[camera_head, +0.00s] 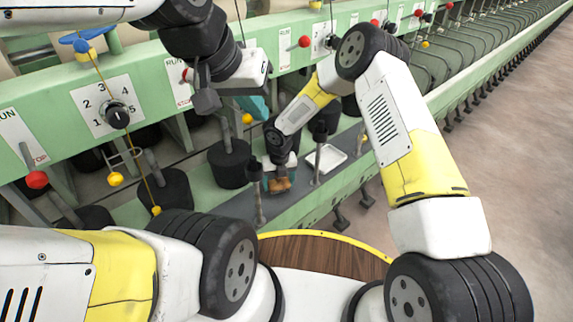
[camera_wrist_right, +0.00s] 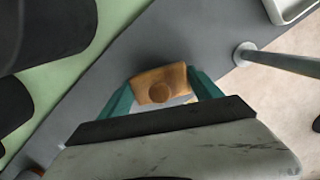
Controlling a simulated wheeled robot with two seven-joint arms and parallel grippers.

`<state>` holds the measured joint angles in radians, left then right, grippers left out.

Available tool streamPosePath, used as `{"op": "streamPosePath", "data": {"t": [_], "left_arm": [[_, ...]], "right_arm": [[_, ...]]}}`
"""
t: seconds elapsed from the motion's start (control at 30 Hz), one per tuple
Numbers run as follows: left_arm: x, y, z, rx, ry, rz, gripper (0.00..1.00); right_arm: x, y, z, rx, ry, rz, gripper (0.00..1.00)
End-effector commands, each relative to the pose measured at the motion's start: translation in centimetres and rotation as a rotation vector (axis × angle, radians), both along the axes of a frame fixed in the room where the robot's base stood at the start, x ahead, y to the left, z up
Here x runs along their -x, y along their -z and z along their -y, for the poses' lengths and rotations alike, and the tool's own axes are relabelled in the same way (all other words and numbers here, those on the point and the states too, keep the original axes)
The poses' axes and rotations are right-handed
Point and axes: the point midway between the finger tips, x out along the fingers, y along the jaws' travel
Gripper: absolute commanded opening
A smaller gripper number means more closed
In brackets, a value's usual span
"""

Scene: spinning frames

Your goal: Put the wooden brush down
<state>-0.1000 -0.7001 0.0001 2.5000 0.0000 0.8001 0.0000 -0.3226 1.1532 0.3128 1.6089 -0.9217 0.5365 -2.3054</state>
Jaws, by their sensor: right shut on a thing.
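The wooden brush (camera_head: 279,185) is a small brown block with a round knob, seen best in the right wrist view (camera_wrist_right: 160,85). My right gripper (camera_head: 279,180) is shut on it, with a teal finger on each side. The brush is over the grey shelf (camera_head: 300,190) of the green machine; I cannot tell if it touches the shelf. My left gripper (camera_head: 258,105) is higher, in front of the machine's green rail. Only part of its teal fingers shows, and its opening is hidden.
A white tray (camera_head: 327,158) lies on the shelf to the right of the brush; its corner shows in the right wrist view (camera_wrist_right: 292,10). Thin metal posts (camera_head: 318,155) stand along the shelf. Black cylinders (camera_head: 229,165) stand at the left. Open floor (camera_head: 500,180) is at the right.

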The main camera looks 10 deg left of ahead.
Motion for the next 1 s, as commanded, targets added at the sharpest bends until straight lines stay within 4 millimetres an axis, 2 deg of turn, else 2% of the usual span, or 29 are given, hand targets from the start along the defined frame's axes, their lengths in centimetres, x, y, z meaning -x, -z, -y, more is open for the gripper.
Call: {"op": "streamPosePath", "data": {"t": [0.07,0.4,0.43,0.53,0.87,1.0], "left_arm": [[0.0,0.0,0.0,0.0,0.0,0.0,0.0],[0.0,0.0,0.0,0.0,0.0,0.0,0.0],[0.0,0.0,0.0,0.0,0.0,0.0,0.0],[0.0,0.0,0.0,0.0,0.0,0.0,0.0],[0.0,0.0,0.0,0.0,0.0,0.0,0.0],[0.0,0.0,0.0,0.0,0.0,0.0,0.0]], "right_arm": [[0.0,0.9,-0.1,-0.001,-0.001,0.0,0.41],[0.0,1.2,0.0,-0.001,0.001,0.001,0.41],[0.0,1.2,0.0,-0.001,0.001,0.001,0.78],[0.0,1.1,0.0,-0.001,0.001,0.001,0.96],[0.0,0.9,0.0,-0.001,0.001,0.001,0.96],[0.0,-0.6,0.0,-0.002,0.001,0.002,0.96]]}}
